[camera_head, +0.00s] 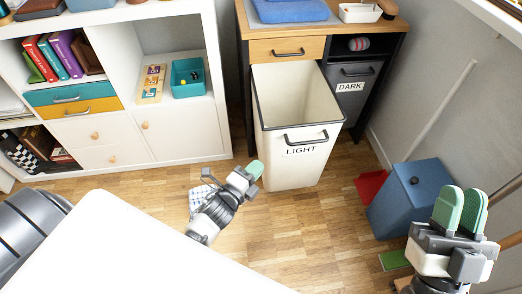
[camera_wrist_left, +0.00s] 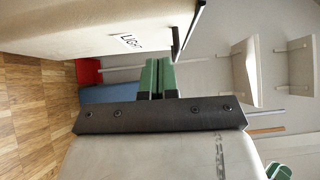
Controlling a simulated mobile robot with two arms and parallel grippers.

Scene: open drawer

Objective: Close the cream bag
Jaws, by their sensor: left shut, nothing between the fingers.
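The cream bag (camera_head: 291,167), labelled LIGHT, is a tall open-topped bin tilted or pulled out from the wooden cabinet, with its inside showing. Its dark handle (camera_head: 306,137) is on the front near the rim. My left gripper (camera_head: 256,168) is shut and empty, beside the lower left front of the bag in the head view. In the left wrist view its green fingertips (camera_wrist_left: 158,61) appear close below the handle (camera_wrist_left: 178,40); I cannot tell if they touch.
The cabinet (camera_head: 285,49) also holds a grey DARK bag (camera_head: 353,80) to the right. A white shelf unit (camera_head: 180,130) stands left. A blue bin (camera_head: 412,195) and a red dustpan (camera_head: 370,185) are on the right. A white surface (camera_head: 120,250) fills the lower left. Wooden floor lies between.

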